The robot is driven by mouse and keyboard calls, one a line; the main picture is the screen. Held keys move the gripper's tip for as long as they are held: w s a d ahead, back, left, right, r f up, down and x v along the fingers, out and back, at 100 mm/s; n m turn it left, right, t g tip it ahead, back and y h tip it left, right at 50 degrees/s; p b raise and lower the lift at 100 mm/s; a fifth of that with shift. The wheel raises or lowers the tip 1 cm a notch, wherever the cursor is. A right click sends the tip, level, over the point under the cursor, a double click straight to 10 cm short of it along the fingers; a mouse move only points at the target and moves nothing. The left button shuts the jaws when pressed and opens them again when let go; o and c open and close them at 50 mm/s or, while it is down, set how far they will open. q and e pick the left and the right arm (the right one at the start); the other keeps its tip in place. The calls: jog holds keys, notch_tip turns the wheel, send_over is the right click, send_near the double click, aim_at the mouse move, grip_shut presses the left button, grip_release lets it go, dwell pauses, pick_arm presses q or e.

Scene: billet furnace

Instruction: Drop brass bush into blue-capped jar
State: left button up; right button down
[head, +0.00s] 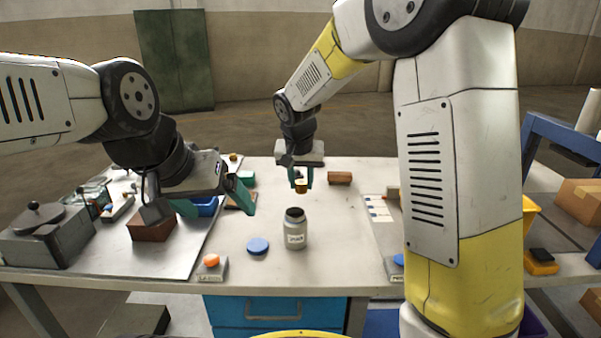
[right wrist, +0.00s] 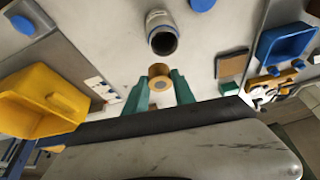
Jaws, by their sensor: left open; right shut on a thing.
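The jar (head: 295,230) stands upright and open on the table, with a pale label and a dark mouth; it also shows in the right wrist view (right wrist: 162,36). Its blue cap (head: 258,246) lies flat on the table to the left of it. My right gripper (head: 301,184) is shut on the brass bush (head: 301,187), held behind the jar and apart from it. The bush (right wrist: 159,77) shows between the green fingertips in the right wrist view. My left gripper (head: 215,207) is open and empty over the left part of the table.
A blue tray (right wrist: 285,45) and a brown block (head: 340,178) lie on the table. A grey box with a knob (head: 45,235) and a reddish-brown block (head: 152,226) stand at the left. An orange button (head: 211,261) is at the front edge. A yellow bin (right wrist: 40,105) is at the right side.

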jog(key=shift+f, duration=1.2)
jog(key=c, duration=1)
grip_release()
jog(key=shift+o, duration=0.2)
jog(key=v, duration=0.8)
jog(key=s+d+r+t+y, duration=0.1)
jog(key=s+d+r, duration=0.1)
jog(key=s+d, duration=0.5)
jog(key=s+d+r+n+y, duration=0.1)
jog(key=s+d, duration=0.6)
jog(key=s, duration=0.9)
jog(key=shift+d+r+n+t+y, duration=0.3)
jog(key=shift+d+r+t, duration=0.1)
jog(key=shift+r, duration=0.2)
